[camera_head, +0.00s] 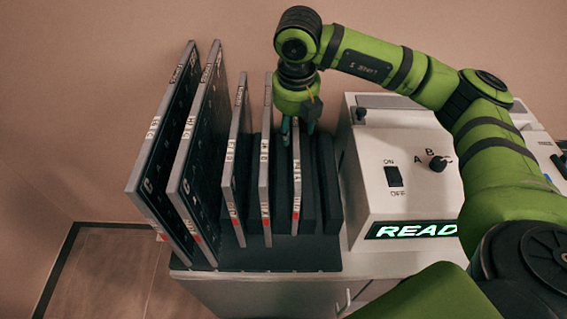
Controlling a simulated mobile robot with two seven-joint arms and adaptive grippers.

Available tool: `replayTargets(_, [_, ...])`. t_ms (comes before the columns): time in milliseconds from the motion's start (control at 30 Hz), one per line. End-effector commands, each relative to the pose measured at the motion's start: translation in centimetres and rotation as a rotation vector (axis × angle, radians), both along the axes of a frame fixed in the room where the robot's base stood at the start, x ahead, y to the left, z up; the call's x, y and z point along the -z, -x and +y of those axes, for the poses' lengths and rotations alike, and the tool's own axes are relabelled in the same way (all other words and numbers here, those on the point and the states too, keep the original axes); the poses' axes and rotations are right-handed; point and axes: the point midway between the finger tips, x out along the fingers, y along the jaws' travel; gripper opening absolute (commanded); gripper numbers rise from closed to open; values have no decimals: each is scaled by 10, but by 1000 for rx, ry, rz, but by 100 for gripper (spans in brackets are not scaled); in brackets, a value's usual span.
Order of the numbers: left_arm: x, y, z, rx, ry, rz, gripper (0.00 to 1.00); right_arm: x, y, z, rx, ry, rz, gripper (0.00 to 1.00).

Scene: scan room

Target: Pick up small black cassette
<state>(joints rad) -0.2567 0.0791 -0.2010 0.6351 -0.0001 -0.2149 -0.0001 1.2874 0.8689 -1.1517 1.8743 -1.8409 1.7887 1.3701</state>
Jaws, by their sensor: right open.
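Three smaller black cassettes with pale edges, white labels and red marks stand upright in a rack: a left one (237,165), a middle one (265,165) and a right one (296,185). The right one is the lowest of them. My right gripper (298,128) points down at the top of the right small cassette, with its fingers open. The fingertips are close to its upper end; I cannot tell whether they touch it. The gripper hides part of the far end of this cassette. My left gripper is not in view.
Two larger black cassettes (155,165) (200,150) stand at the left of the rack. Dark dividers (328,185) stand at the right. A white reader (385,205) with a lit READ sign (410,230) sits close to the right. The wall is behind.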

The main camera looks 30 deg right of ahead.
Motion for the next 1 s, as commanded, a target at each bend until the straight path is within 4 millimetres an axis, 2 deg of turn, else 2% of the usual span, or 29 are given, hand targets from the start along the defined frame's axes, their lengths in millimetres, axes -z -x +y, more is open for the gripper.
replayTargets(33, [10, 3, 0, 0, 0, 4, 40, 9, 0, 0, 0, 0, -2, 52])
replayTargets(100, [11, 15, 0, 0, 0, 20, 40, 12, 0, 0, 0, 0, -1, 52])
replayTargets(233, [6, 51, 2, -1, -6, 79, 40, 21, -1, -1, 1, -1, 2, 52])
replayTargets(300, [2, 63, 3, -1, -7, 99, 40, 28, -2, -1, 1, -1, 3, 52])
replayTargets(367, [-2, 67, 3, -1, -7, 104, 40, 34, -3, -1, 1, -1, 3, 52])
replayTargets(467, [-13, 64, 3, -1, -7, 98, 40, 48, -4, -1, -1, -1, 5, 52])
replayTargets(633, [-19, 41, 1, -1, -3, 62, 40, 73, -8, -2, -2, -2, 2, 52])
replayTargets(767, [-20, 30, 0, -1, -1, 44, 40, 79, -9, -2, -2, -2, 0, 52])
replayTargets(933, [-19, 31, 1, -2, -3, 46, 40, 80, -9, -2, -2, -3, 0, 52])
replayTargets(967, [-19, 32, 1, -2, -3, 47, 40, 80, -9, -2, -2, -3, 0, 40])
replayTargets(1000, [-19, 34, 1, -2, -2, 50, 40, 80, -9, -2, -2, -3, 0, 24])
